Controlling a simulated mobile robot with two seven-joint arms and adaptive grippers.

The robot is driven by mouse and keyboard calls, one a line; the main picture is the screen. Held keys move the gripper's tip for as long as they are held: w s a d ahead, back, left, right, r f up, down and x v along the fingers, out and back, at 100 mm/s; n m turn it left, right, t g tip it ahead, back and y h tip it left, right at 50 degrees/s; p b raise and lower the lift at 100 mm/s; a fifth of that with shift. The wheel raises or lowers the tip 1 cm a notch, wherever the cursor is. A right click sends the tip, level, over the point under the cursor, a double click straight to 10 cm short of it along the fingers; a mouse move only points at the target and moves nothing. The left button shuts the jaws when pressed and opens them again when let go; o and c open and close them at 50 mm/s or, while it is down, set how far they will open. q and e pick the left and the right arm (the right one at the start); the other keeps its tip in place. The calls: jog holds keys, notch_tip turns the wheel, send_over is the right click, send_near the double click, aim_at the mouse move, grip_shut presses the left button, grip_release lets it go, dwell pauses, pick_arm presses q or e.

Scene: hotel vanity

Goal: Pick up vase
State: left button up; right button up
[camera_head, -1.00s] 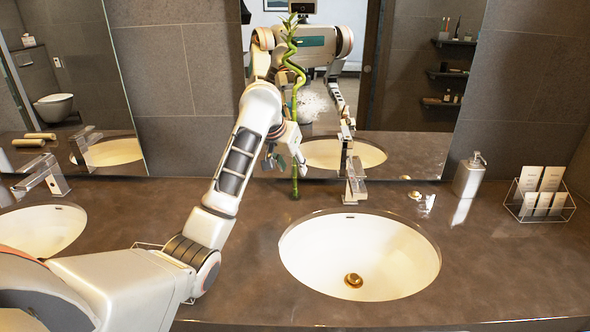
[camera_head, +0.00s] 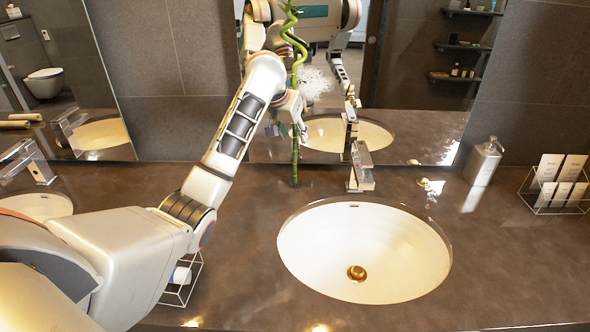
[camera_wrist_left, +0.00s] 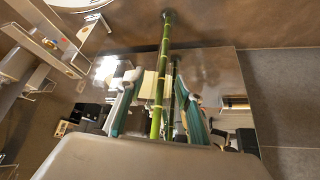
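A tall green bamboo stalk (camera_head: 295,160) stands upright on the counter behind the sink, close to the mirror. I see no separate vase body around its foot. My left gripper (camera_head: 298,125) is at the middle of the stalk, partly hidden by its own wrist. In the left wrist view the stalk (camera_wrist_left: 161,75) runs between the two teal-padded fingers (camera_wrist_left: 160,112). The fingers are spread, with a gap on both sides of the stalk. A second stalk beside it there looks like its mirror reflection. My right gripper does not show directly.
A round sink (camera_head: 400,255) with a tall faucet (camera_head: 361,165) lies right of the stalk. A soap dispenser (camera_head: 483,162) and a wire card holder (camera_head: 556,190) stand farther right. A wire rack (camera_head: 182,280) is partly under my left arm. The mirror (camera_head: 420,110) stands close behind.

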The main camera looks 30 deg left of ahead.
aim_at(295, 155)
pick_arm(q)
jog(key=shift+x, duration=1.6)
jog(key=shift+a, duration=0.1)
grip_shut()
jog(key=shift+w+r, duration=0.1)
jog(key=shift+r, duration=0.05)
jog(key=shift+r, duration=0.1)
